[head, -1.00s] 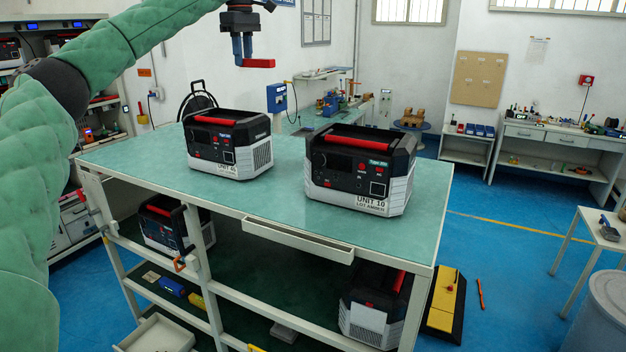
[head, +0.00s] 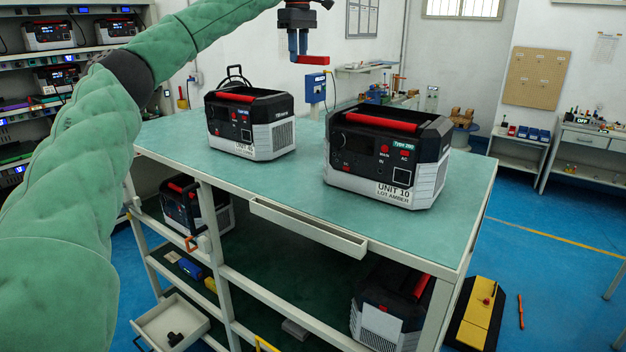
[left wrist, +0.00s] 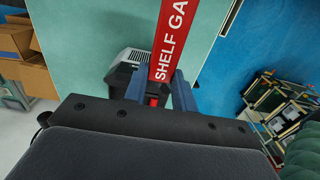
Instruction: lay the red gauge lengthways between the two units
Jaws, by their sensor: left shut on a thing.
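The red gauge (head: 311,60) is held in the air by my left gripper (head: 298,54), which is shut on it, above and behind the gap between the two units. In the left wrist view the gauge (left wrist: 172,40) shows white "SHELF GA" lettering and runs out between the blue fingers (left wrist: 158,92). One unit (head: 250,125), black and white with a red handle, stands at the left on the green bench top (head: 290,185). The other, marked UNIT 10 (head: 386,155), stands to its right. Bare bench top lies between them. My right gripper is not in view.
A shallow tray (head: 308,228) sticks out from the bench's front edge. More units stand on the lower shelf (head: 280,275), one of them at the right (head: 388,308). A yellow and black object (head: 477,312) lies on the blue floor. The bench's front strip is clear.

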